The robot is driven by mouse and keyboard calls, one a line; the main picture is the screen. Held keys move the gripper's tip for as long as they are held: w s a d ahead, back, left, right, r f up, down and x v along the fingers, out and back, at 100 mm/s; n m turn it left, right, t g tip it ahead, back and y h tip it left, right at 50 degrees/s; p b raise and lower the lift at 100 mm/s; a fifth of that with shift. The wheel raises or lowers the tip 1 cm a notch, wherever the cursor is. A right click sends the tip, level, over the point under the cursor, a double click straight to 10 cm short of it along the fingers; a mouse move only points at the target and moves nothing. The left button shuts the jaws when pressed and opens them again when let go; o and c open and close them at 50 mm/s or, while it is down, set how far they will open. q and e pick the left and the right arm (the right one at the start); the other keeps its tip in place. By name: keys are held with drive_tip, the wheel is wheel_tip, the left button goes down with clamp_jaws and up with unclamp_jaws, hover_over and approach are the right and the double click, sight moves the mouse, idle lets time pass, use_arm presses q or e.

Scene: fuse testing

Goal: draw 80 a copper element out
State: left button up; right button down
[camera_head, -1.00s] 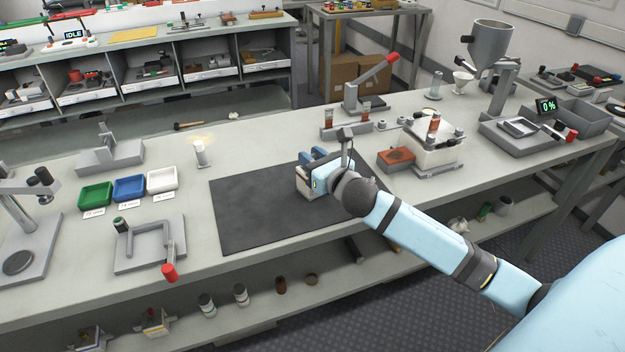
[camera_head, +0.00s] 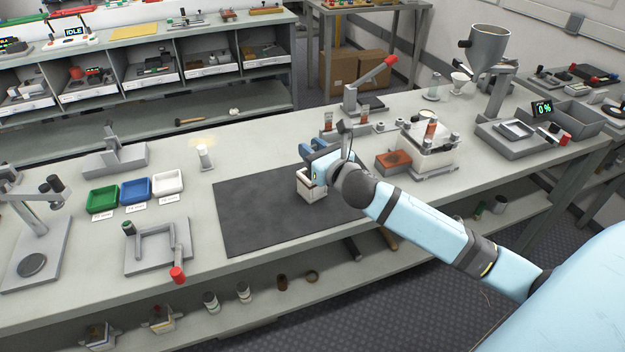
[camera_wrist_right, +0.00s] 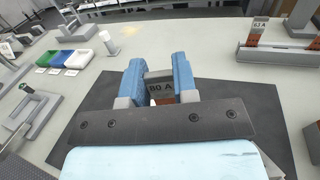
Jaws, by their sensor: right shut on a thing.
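My right gripper (camera_head: 318,153) is over the black mat, its blue fingers pointing away. In the right wrist view its fingers (camera_wrist_right: 158,82) are shut on an element with a dark label (camera_wrist_right: 160,88) that seems to read 80 A; a small copper-coloured part shows below the label. A small white box-like holder (camera_head: 313,188) stands on the mat directly under the gripper. The gripper hides most of the element and part of the holder, so I cannot tell whether the element is fully clear of it. My left gripper is not in view.
Behind the mat (camera_head: 245,225) stands a rack (camera_head: 340,128) with copper elements, near a red-handled lever press (camera_head: 375,75). A reddish-brown block (camera_head: 393,160) and a white-topped fixture (camera_head: 430,150) are to the right. Green (camera_head: 103,198), blue and white trays are left. The mat's left part is clear.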

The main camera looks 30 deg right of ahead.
drive_tip(key=shift+r+p, duration=0.7)
drive_tip(key=shift+r, duration=0.15)
drive_tip(key=shift+r+p, duration=0.65)
drive_tip(key=shift+p, duration=0.05)
drive_tip(key=shift+r+p, duration=0.95)
drive_tip(key=shift+p, duration=0.1)
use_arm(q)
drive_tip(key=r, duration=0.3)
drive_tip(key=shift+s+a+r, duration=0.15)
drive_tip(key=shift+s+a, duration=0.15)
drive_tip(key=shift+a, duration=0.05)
use_arm(e)
drive_tip(key=shift+r, duration=0.1)
